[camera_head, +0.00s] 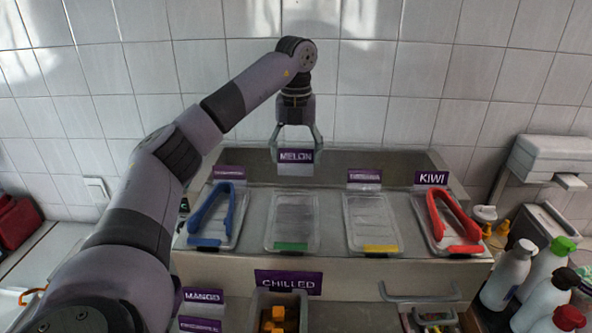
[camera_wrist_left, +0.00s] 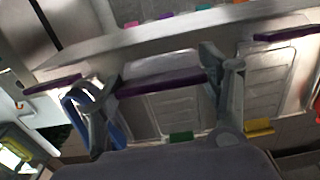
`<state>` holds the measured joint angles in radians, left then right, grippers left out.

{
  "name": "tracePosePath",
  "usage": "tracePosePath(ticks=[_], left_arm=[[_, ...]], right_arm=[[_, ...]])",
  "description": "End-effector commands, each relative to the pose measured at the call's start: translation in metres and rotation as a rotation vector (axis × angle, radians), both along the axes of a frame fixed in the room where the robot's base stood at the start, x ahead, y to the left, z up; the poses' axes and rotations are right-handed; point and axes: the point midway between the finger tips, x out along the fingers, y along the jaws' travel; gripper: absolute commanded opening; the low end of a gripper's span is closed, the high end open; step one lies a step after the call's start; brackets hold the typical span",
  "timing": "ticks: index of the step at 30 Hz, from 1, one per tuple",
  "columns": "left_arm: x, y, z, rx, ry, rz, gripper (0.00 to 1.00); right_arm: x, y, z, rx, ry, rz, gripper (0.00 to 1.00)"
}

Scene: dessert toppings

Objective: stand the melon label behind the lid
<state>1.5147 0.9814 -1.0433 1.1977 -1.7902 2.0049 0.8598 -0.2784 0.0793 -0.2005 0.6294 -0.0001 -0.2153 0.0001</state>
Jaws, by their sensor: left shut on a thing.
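My left gripper (camera_head: 296,146) is shut on the melon label (camera_head: 295,163), a white card with a purple "MELON" band. It holds the label upright at the back edge of the clear lid (camera_head: 291,221) with the green tab. I cannot tell whether the label's foot touches the counter. In the left wrist view the label (camera_wrist_left: 160,84) shows as a purple-edged strip between the two fingers, in front of the lid (camera_wrist_left: 165,112). My right gripper is not in view.
Blue tongs (camera_head: 207,208) lie on a lid at left. A yellow-tabbed lid (camera_head: 371,221) and red tongs (camera_head: 450,215) lie at right. The kiwi label (camera_head: 432,179) stands at the back right, near another label (camera_head: 364,176). Bottles (camera_head: 508,273) stand at far right.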

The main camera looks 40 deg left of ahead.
Motion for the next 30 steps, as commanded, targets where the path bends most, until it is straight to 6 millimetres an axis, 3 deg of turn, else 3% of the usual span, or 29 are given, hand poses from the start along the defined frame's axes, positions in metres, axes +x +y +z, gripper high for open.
tracePosePath(ticks=[5, 9, 20, 30], left_arm=[[0.000, 0.000, -0.014, -0.001, 0.000, 0.000, 0.35], [0.000, 0.000, -0.030, 0.000, 0.003, 0.000, 0.35], [0.000, 0.000, -0.041, -0.001, -0.002, -0.001, 0.35], [0.000, 0.000, -0.052, -0.001, -0.001, 0.000, 0.35]], right_arm=[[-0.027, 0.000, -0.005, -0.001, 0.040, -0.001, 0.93], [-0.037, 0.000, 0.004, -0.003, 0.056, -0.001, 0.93], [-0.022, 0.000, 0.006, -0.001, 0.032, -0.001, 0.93], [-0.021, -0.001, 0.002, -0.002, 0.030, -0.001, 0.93]])
